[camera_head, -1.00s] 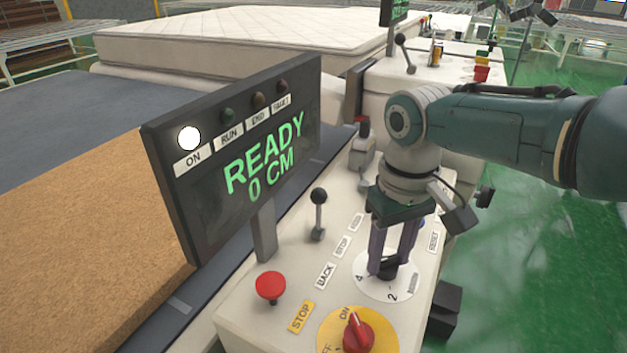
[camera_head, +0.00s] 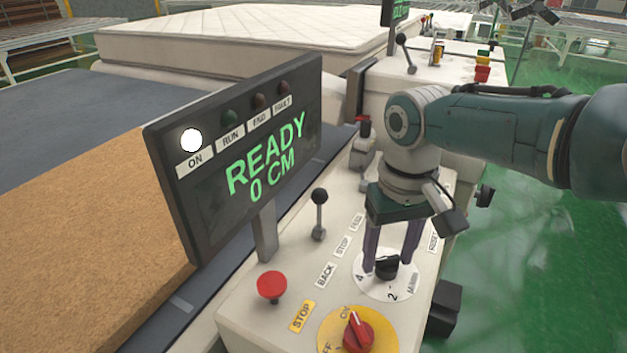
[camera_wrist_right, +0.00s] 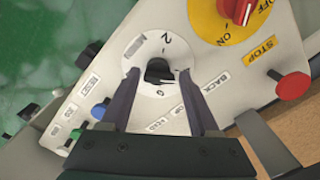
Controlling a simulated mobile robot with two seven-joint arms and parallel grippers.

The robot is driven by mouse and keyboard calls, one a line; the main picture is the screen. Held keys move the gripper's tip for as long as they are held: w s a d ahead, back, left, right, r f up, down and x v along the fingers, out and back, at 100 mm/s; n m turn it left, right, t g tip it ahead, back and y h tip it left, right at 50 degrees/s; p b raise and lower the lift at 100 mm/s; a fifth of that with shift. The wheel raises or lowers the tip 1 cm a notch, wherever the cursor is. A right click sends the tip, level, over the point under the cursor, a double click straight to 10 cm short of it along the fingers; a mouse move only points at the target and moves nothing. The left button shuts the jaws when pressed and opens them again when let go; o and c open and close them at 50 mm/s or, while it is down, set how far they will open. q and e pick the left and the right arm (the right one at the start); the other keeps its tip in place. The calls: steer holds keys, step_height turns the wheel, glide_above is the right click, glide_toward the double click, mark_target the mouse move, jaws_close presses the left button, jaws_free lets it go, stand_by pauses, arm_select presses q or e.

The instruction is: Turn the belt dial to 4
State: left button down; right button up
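The belt dial is a black knob (camera_head: 387,266) on a white numbered disc (camera_head: 372,289) on the control panel. The 4 and 2 on the disc show in the head view. The knob also shows in the right wrist view (camera_wrist_right: 158,71), its long part toward the right; its exact pointing is hard to read. My right gripper (camera_head: 389,262) points down over the dial. Its two purple fingers are open, one on each side of the knob, with gaps visible in the wrist view (camera_wrist_right: 158,76). My left gripper is not in view.
A display (camera_head: 245,150) reads READY 0 CM, with its ON lamp lit. Near the dial are a red stop button (camera_head: 271,287), a black-knobbed lever (camera_head: 319,212) and a red switch (camera_head: 357,331) on a yellow disc. A mattress (camera_head: 230,40) lies behind.

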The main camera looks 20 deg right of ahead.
mark_target(388, 258)
steer(key=shift+o, duration=1)
step_height(388, 258, up, 10)
steer(key=p, duration=0.4)
steer(key=shift+f, duration=0.1)
